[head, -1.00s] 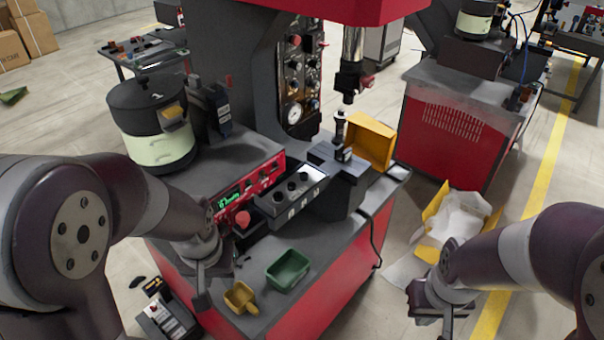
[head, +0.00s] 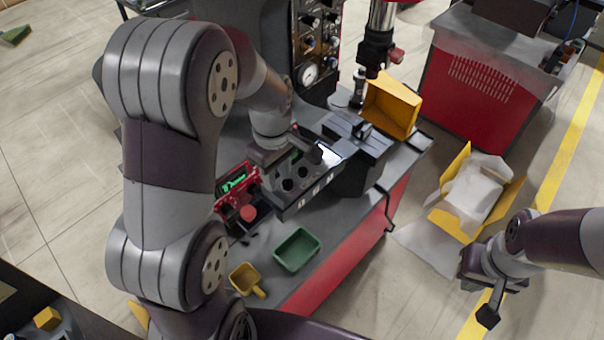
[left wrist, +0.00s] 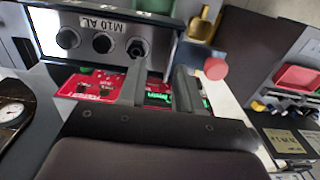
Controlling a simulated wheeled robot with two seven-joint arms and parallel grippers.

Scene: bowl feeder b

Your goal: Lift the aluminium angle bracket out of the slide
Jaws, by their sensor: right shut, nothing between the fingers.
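I cannot make out the aluminium angle bracket in either view. A dark slide-like block (head: 372,148) sits on the bench below the press ram, but I cannot tell what lies in it. My left gripper (head: 292,158) is over the dark control box (head: 300,190) with round black knobs, left of that block. In the left wrist view my left gripper (left wrist: 160,85) has two dark fingers apart, with nothing seen between them. A red panel with a green display shows behind them. My right gripper (head: 488,302) is shut and empty, off the bench at the lower right.
A yellow bin (head: 392,106) is tilted beside the press ram (head: 378,45). A green tray (head: 297,250) and a yellow scoop (head: 244,279) lie on the front of the bench. A red button (head: 248,213) stands up near the control box. An open yellow box (head: 508,192) is on the floor.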

